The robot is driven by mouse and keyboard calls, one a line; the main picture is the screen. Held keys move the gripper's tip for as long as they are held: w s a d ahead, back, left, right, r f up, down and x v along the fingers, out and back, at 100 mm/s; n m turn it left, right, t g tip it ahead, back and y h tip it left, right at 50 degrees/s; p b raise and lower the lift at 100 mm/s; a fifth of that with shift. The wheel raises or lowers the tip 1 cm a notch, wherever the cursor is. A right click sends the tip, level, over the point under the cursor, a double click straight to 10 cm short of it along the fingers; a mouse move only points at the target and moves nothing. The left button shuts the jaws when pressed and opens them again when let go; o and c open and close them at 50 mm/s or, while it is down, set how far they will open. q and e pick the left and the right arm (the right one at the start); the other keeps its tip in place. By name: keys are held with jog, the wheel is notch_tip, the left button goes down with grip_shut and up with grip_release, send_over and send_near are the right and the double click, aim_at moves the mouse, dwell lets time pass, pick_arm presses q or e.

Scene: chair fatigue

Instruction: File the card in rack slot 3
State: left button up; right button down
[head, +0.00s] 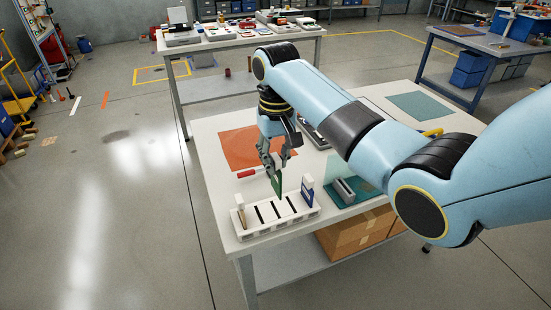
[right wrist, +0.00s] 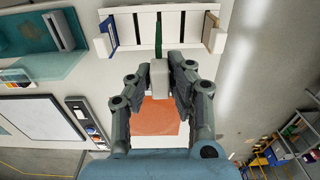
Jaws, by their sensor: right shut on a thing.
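My right gripper (head: 280,158) points down over the table and is shut on the green card (head: 278,184). The right wrist view shows its fingers (right wrist: 165,78) closed around a pale block at the card's near end, with the thin green card (right wrist: 158,35) beyond it. The card stands roughly upright at the middle of the white rack (head: 275,228). I cannot tell whether its lower edge is inside a slot. Dark slots show along the rack top. A blue and white card (head: 307,190) stands at the rack's right end, a tan one (head: 241,211) at its left. My left gripper is not in view.
The rack stands near the front edge of the white table (head: 225,190). Behind it lie a red-handled tool (head: 247,173) and an orange mat (head: 238,145). A grey block (head: 344,191) sits on a teal mat (head: 367,187) to the right. A cardboard box (head: 355,236) is below.

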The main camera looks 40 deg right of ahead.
aim_at(275, 177)
jog(key=shift+w, duration=0.1)
notch_tip(275, 177, down, 2)
jog(key=shift+f+b, duration=0.1)
jog(key=shift+b, duration=0.4)
jog(key=shift+f+b, duration=0.45)
jog(key=shift+f, duration=0.45)
jog(key=shift+f+b, duration=0.45)
jog(key=shift+f, duration=0.5)
pick_arm(q)
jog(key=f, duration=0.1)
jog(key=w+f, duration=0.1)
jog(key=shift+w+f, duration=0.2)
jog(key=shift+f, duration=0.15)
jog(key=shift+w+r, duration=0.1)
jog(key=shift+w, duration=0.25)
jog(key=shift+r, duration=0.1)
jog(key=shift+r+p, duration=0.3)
jog(key=shift+p, duration=0.2)
